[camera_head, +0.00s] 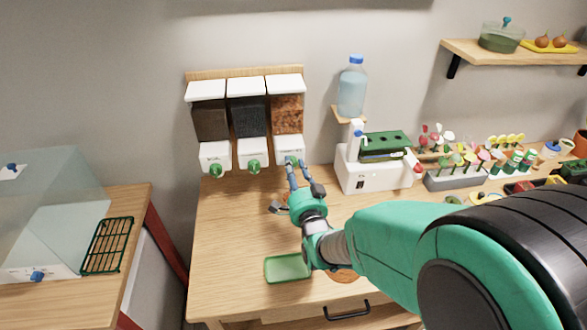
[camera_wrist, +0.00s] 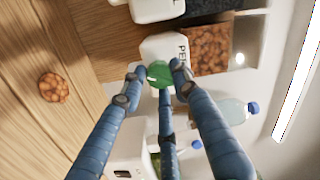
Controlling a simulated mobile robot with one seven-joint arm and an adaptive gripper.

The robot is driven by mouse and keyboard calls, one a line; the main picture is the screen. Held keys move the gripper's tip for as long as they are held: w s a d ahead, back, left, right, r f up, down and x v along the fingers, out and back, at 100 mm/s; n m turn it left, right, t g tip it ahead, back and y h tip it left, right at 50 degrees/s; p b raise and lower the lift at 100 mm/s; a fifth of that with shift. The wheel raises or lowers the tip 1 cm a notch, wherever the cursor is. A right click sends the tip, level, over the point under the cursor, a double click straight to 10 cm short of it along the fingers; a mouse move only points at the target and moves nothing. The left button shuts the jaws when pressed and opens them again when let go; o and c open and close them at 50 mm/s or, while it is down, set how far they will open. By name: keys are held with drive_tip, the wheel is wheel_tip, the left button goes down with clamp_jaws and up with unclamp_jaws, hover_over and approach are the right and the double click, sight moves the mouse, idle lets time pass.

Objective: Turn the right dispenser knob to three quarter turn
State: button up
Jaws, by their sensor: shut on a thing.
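The right dispenser (camera_head: 287,113) is the rightmost of three on the wall, filled with brown pellets. In the wrist view its bin of brown pellets (camera_wrist: 208,50) and white base with part of a label also show. Its green knob (camera_wrist: 160,73) sits between the fingertips of my gripper (camera_wrist: 155,77). My gripper is shut on this knob, with blue fingers around it. In the head view my gripper (camera_head: 293,165) reaches up to the right dispenser and hides most of the knob. The knob's exact turn angle is hard to tell.
Two more dispensers with green knobs (camera_head: 215,170) (camera_head: 254,166) hang to the left. A green tray (camera_head: 287,268) lies on the table below. A white machine (camera_head: 372,165) and a water bottle (camera_head: 351,87) stand to the right. The table's left part is clear.

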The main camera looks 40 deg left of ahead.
drive_tip(key=m, duration=0.3)
drive_tip(key=m+t, duration=0.1)
drive_tip(key=m, duration=0.3)
drive_tip(key=shift+w+r, duration=0.2)
drive_tip(key=m, duration=0.5)
drive_tip(key=shift+d+f+m+t+h, duration=0.1)
drive_tip(key=shift+f+m+t+h, duration=0.1)
drive_tip(key=shift+m+t+h, duration=0.15)
drive_tip(key=shift+f, duration=0.1)
drive_tip(key=o, duration=1.1)
drive_tip(key=shift+s, duration=0.2)
drive_tip(key=shift+s+f, duration=0.1)
